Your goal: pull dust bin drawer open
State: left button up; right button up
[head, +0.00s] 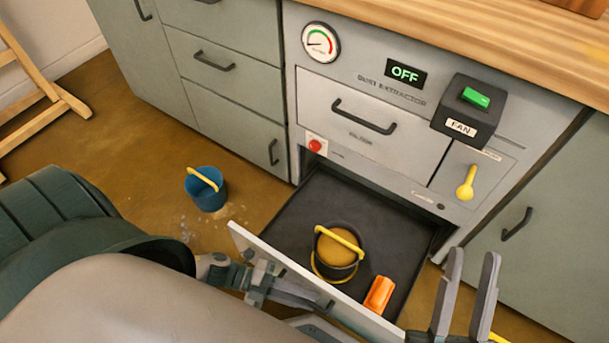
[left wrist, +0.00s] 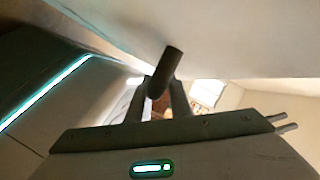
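The dust bin drawer (head: 395,240) at the bottom of the grey dust extractor is pulled out, its light front panel (head: 300,273) standing well clear of the cabinet. Inside stand a dark bin (head: 337,252) of yellow powder with a yellow handle and an orange block (head: 379,294). My left gripper (head: 290,293) is at the outer side of the front panel. In the left wrist view its fingers close around a dark bar, the drawer handle (left wrist: 165,72). My right gripper (head: 465,295) is open and empty, right of the drawer.
A blue bucket (head: 207,188) stands on the floor left of the drawer, near pale spilled powder. The filter drawer (head: 360,122) above is shut. The fan box (head: 468,110) has a green switch; the display (head: 405,74) reads OFF. A wooden frame (head: 45,95) stands far left.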

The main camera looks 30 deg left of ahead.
dwell(0.3)
